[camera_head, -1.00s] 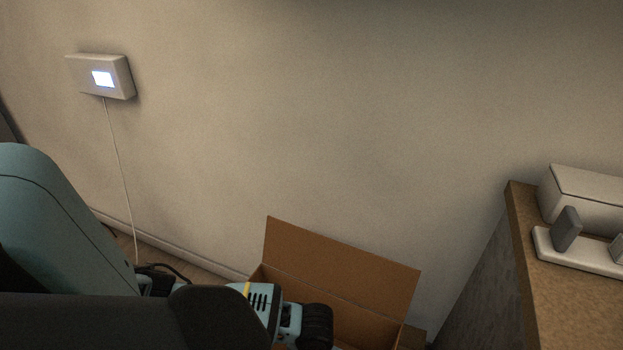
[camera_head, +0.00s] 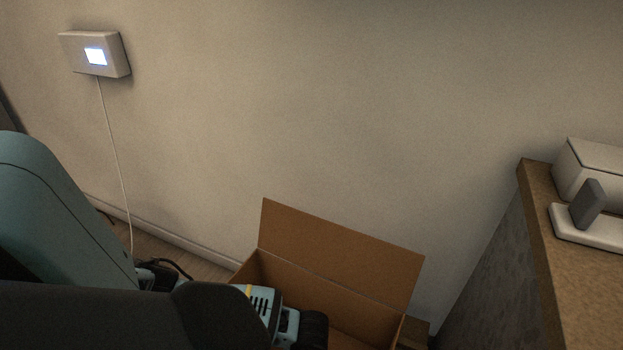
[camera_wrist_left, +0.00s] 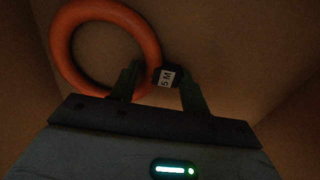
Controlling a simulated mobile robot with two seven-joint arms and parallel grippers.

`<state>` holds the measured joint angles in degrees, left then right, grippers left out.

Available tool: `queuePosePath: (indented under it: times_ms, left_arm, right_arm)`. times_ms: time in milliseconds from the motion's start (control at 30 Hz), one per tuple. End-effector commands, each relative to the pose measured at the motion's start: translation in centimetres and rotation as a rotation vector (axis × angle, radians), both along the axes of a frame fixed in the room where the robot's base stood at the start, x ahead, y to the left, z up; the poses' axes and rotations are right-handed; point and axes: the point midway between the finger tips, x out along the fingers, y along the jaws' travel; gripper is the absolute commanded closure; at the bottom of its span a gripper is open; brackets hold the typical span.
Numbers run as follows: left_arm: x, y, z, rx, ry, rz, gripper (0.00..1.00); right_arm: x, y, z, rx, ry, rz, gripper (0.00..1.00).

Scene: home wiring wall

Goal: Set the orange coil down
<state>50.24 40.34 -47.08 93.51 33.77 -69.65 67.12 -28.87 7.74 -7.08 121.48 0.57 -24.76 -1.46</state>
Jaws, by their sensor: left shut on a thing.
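The orange coil (camera_wrist_left: 143,33) is a thick ring at the upper left of the left wrist view. A black tag with a white label reading "5 M" (camera_wrist_left: 167,78) is at its lower right edge. My left gripper (camera_wrist_left: 160,80) is shut on the orange coil at this tag. Brown cardboard surfaces surround them in that view. In the head view my left arm reaches down over the open cardboard box (camera_head: 345,250); the coil and fingertips are hidden there. Whether the coil touches the box floor, I cannot tell. My right gripper is not in view.
A white wall unit with a lit screen (camera_head: 95,55) hangs at the upper left, its thin cable running down to the floor. A counter (camera_head: 560,270) at the right holds a white box (camera_head: 592,172) and a white stand with a grey block (camera_head: 588,204).

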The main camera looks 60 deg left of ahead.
Motion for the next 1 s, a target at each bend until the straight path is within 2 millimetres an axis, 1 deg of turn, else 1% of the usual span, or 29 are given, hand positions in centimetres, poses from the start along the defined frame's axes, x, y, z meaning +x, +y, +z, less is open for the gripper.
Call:
queuePosePath:
  times_ms: [133,167,300,333,667,767,867,1000]
  left_arm:
    - [0.0,0.0,-0.2,-0.001,0.000,0.000,0.89]
    - [0.0,0.0,-0.3,0.000,0.000,0.000,0.53]
    - [0.0,0.0,-0.3,0.001,0.000,-0.001,0.34]
    - [0.0,0.0,-0.3,0.001,0.000,-0.001,0.32]
    - [0.0,0.0,0.0,0.000,-0.001,-0.001,0.32]
    - [0.0,0.0,1.1,0.000,-0.001,0.000,0.32]
    - [0.1,0.0,2.9,0.000,-0.004,-0.001,0.32]
    - [0.1,0.0,5.9,-0.001,-0.005,-0.001,0.32]
  right_arm:
    - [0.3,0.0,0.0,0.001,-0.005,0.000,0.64]
    - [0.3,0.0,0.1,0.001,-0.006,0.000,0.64]
    - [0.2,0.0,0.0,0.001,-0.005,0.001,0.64]
    - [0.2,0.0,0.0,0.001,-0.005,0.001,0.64]
    - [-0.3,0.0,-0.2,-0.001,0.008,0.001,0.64]
    - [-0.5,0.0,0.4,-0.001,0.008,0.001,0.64]
    - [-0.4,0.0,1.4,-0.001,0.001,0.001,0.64]
    - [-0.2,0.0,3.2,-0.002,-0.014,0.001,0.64]
